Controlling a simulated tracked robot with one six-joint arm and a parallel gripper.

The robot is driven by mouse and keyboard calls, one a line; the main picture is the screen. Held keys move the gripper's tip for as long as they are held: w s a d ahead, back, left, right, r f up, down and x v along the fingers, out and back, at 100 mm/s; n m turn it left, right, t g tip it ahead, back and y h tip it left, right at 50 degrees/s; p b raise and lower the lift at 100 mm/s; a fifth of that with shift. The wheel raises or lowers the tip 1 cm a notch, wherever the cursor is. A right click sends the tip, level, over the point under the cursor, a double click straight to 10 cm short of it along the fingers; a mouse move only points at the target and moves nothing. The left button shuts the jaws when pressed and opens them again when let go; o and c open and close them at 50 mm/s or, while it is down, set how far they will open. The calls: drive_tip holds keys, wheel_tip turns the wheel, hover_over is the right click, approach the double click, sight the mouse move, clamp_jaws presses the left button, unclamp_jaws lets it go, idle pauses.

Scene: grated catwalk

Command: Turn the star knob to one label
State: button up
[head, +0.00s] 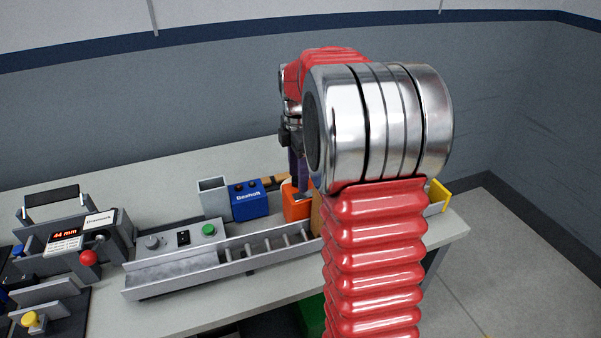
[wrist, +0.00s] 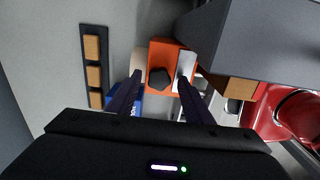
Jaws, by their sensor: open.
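The black star knob (wrist: 160,79) sits on an orange box (wrist: 154,53) in the wrist view. A pale strip (wrist: 186,64) lies on the box's right side; I can read no labels on it. My gripper (wrist: 159,84) is open, with its dark purple fingers on either side of the knob, apart from it in the picture. The height gap between fingertips and knob cannot be told. In the head view the orange box (head: 295,205) shows beneath a purple finger, partly hidden behind my red arm, and the knob is hidden.
A blue box (head: 250,200) and an open grey bin (head: 214,197) stand left of the orange box. A metal roller chute (head: 190,272) and a control panel with a green button (head: 208,229) are in front. A grey device with a red knob (head: 88,257) stands far left.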

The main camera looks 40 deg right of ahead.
drive_tip(key=shift+c, duration=0.5)
drive_tip(key=c, duration=0.9)
drive_tip(key=shift+s+d, duration=0.1)
drive_tip(key=shift+d, duration=0.35)
drive_tip(key=shift+c, duration=0.2)
drive_tip(key=shift+a+f, duration=0.1)
drive_tip(key=shift+a, duration=0.35)
drive_tip(key=shift+a+m, duration=0.1)
drive_tip(key=shift+m, duration=0.2)
drive_tip(key=shift+f+m, duration=0.15)
drive_tip(key=shift+m, duration=0.55)
drive_tip(key=o, duration=0.7)
drive_tip(key=shift+c, duration=0.2)
drive_tip(key=o, duration=0.4)
